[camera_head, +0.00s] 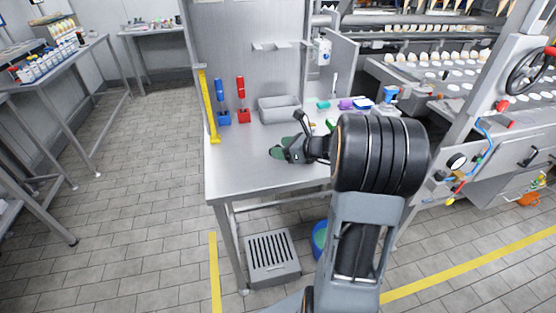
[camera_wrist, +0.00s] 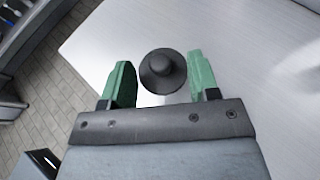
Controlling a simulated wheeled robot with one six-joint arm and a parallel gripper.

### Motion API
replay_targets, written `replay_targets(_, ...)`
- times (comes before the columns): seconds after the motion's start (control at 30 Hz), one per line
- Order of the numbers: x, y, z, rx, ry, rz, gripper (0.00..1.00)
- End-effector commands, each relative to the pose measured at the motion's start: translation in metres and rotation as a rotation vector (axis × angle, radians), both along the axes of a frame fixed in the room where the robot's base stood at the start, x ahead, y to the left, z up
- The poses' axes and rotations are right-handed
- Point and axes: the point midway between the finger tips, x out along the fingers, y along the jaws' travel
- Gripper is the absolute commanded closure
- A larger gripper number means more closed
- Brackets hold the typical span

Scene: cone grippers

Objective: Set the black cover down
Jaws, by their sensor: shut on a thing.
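The black cover (camera_wrist: 163,68) is a dark round disc with a small knob on top. In the wrist view it sits between the two green fingers of my gripper (camera_wrist: 160,80), which is shut on it. In the head view my gripper (camera_head: 286,149) is over the front middle part of the steel table (camera_head: 238,180). The cover is hard to make out there beside the fingers. I cannot tell whether its underside touches the table.
Small coloured items, including a purple one (camera_head: 346,104), lie back right. The table's front left is clear.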

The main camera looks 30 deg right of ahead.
Motion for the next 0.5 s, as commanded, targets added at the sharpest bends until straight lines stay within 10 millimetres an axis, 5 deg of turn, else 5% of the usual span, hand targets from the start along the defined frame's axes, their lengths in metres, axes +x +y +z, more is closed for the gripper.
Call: replay_targets(0.5, 0.006, 0.011, -0.044, 0.001, 0.001, 0.000, 0.67)
